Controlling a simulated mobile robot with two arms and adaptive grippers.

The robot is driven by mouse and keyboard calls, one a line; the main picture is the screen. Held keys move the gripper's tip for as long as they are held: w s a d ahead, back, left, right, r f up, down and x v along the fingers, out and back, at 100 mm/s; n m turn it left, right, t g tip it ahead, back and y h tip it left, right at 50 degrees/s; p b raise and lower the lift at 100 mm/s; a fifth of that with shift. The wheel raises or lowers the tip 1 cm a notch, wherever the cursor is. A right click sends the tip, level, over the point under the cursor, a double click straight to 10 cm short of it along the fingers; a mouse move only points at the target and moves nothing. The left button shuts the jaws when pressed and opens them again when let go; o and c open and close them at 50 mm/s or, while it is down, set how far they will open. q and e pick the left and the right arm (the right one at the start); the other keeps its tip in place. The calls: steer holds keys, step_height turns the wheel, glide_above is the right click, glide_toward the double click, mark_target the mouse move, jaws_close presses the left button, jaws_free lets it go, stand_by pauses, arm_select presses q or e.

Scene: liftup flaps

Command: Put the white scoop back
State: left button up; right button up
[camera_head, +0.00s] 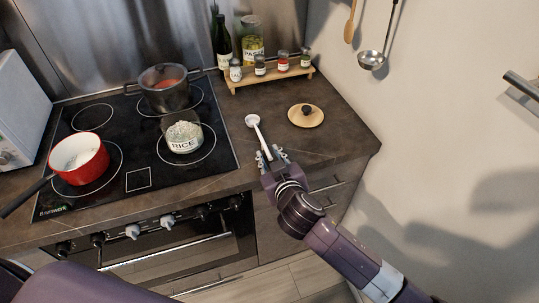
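The white scoop (258,134) is over the dark counter, right of the stove, with its bowl pointing away from me. My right gripper (271,157) is at the near end of its handle, and the handle runs in between the fingers. At this size I cannot tell whether the fingers are closed on it, or whether the scoop is lifted off the counter. A glass jar labelled RICE (184,138) stands without a lid on the stove. A round wooden lid with a dark knob (306,116) lies on the counter right of the scoop. My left gripper is out of view.
A wooden rack (270,77) with small jars, a dark bottle and a PASTA jar are at the back. A ladle (371,60) hangs on the right wall.

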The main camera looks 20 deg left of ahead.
steer(key=shift+r, duration=0.15)
steer(key=shift+s+d+r, duration=0.1)
steer(key=v, duration=1.1)
steer(key=shift+s+d, duration=0.2)
steer(key=shift+s, duration=0.1)
